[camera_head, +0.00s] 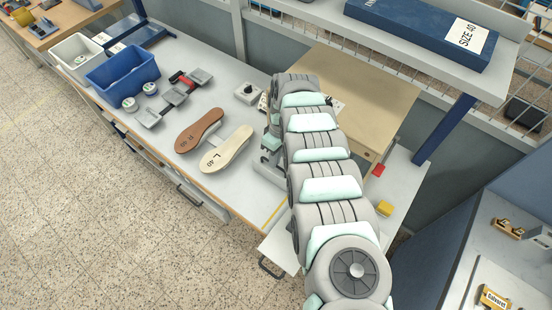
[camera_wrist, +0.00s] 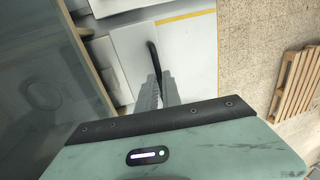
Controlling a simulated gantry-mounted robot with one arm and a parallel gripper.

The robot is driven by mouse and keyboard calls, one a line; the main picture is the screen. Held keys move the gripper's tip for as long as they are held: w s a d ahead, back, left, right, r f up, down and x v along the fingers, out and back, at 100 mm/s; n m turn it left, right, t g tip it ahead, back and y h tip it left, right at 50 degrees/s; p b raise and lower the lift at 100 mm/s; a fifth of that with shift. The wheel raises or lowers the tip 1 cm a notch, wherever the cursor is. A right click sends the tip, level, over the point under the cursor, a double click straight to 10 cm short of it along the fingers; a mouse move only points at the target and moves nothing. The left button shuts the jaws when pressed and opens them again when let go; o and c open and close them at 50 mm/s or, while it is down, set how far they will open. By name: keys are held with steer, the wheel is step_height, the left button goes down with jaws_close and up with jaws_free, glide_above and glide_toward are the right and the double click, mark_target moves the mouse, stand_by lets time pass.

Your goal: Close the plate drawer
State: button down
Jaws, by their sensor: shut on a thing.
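In the wrist view, a pale grey panel (camera_wrist: 132,45), seemingly the plate drawer's front, carries a curved black handle (camera_wrist: 152,55). My gripper (camera_wrist: 159,78) has its two grey fingers close together at the handle's near end, shut on it. The drawer's sides and inside are mostly out of sight, so I cannot tell exactly how far it stands out. In the head view, my arm covers the place where the drawer would be, and my gripper is mostly hidden.
A large grey surface (camera_wrist: 40,75) stands close on the left in the wrist view.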

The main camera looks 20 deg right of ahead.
steer(key=c, duration=1.5)
jaws_free()
steer(key=shift+r, duration=0.1)
steer(key=shift+r, duration=0.15)
step_height(320, 180, up, 20)
steer(key=shift+f, duration=0.15)
